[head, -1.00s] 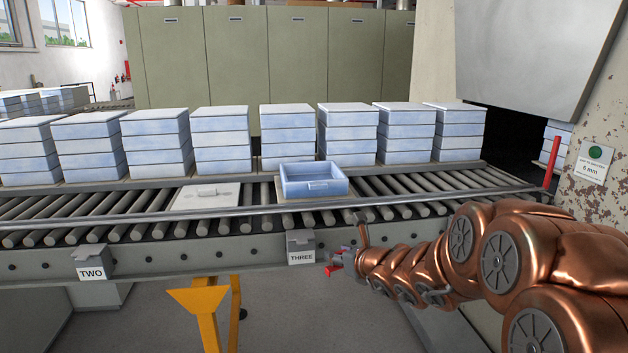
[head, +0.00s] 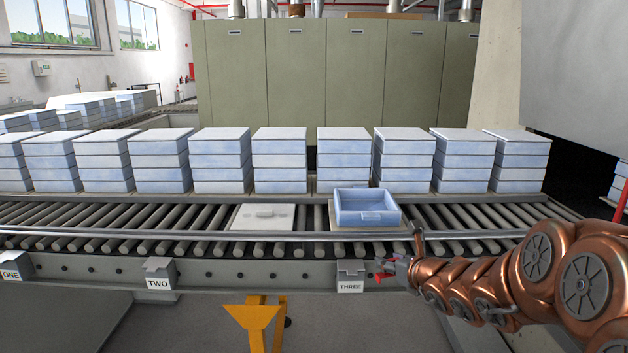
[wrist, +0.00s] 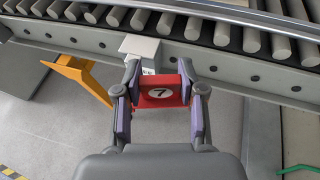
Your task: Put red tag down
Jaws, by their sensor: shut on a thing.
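In the head view the red tag (head: 384,276) shows small at the end of my arm, just right of the box marked THREE (head: 351,274). In the wrist view a grey box (wrist: 141,47) on the conveyor side lies just beyond the tag, its label partly hidden by my gripper. I cannot tell whether the tag touches it.
A roller conveyor (head: 195,243) runs across, with an open blue tray (head: 367,218) and a white lid (head: 250,222) on it. Boxes marked TWO (head: 159,273) and ONE (head: 11,267) hang farther left. A yellow stand (head: 256,315) is below. Stacked trays (head: 343,160) line the back.

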